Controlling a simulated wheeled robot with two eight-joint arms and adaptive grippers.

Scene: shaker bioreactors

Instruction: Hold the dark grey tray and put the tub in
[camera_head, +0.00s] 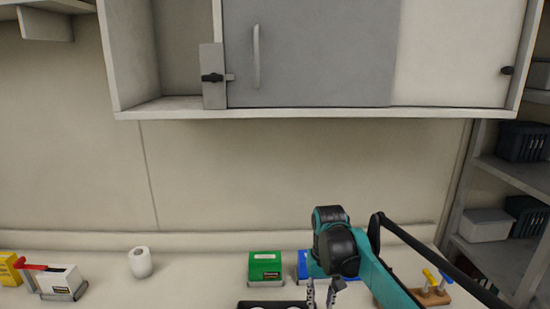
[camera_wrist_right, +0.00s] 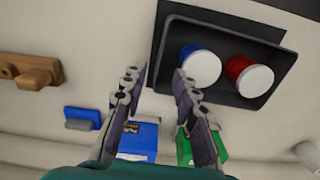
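The dark grey tray (camera_wrist_right: 225,98) shows in the right wrist view, with a raised rim. A blue tub with a white lid (camera_wrist_right: 200,67) and a red tub with a white lid (camera_wrist_right: 252,78) are within its outline, side by side. In the head view only the tray's far edge (camera_head: 272,303) shows at the bottom, with parts of white lids. My right gripper (camera_wrist_right: 158,82) is open with nothing between its fingers, beside the tray on the blue tub's side. It points down in the head view (camera_head: 321,293). My left gripper is in neither view.
A green box (camera_head: 265,267) and a blue box (camera_head: 303,266) stand behind the tray. A white roll (camera_head: 140,262) and a white box (camera_head: 62,283) are at left. A wooden holder (camera_head: 430,296) is at right. A cabinet (camera_head: 310,60) hangs above.

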